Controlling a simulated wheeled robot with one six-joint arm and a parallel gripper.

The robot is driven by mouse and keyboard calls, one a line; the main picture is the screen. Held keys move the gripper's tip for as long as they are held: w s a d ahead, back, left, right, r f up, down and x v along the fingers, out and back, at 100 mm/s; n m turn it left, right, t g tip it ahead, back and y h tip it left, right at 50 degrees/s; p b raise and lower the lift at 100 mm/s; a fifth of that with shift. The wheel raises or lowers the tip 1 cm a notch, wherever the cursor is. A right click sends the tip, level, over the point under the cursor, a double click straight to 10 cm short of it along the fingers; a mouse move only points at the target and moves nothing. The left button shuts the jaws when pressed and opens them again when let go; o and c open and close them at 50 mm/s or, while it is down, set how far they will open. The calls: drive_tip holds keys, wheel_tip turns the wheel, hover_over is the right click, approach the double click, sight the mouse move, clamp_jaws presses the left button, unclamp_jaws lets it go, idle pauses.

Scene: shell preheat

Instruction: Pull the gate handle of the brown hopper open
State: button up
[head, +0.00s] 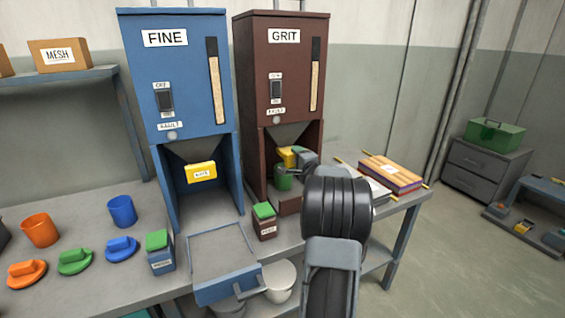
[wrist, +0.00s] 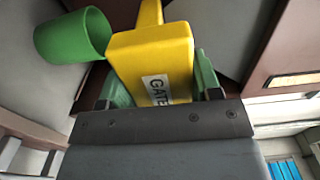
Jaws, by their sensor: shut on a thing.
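The brown hopper (head: 284,62) labelled GRIT stands on the bench, right of the blue hopper. Its yellow gate handle (head: 287,157) shows under the funnel, partly hidden by my gripper. In the wrist view the yellow handle (wrist: 150,58), labelled GATE, lies between the green fingers of my gripper (wrist: 155,85), which is shut on it. My arm covers part of the hopper's lower right in the head view. A green cup (wrist: 72,36) is beside the handle in the wrist view; it also shows inside the brown hopper's bay (head: 283,179).
The blue hopper (head: 178,80) labelled FINE has its own yellow handle (head: 201,172). A small box with a green top (head: 264,222) stands in front of the brown hopper. Books (head: 392,172) lie to the right. Cups and lids occupy the bench's left.

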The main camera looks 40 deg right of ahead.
drive_tip(key=shift+s+f, duration=0.15)
drive_tip(key=o, duration=1.1)
drive_tip(key=shift+s, duration=0.2)
drive_tip(key=shift+o, duration=1)
drive_tip(key=shift+w, duration=0.1)
drive_tip(key=b+v, duration=0.1)
drive_tip(key=v, duration=1.3)
drive_tip(key=shift+w+a, duration=0.1)
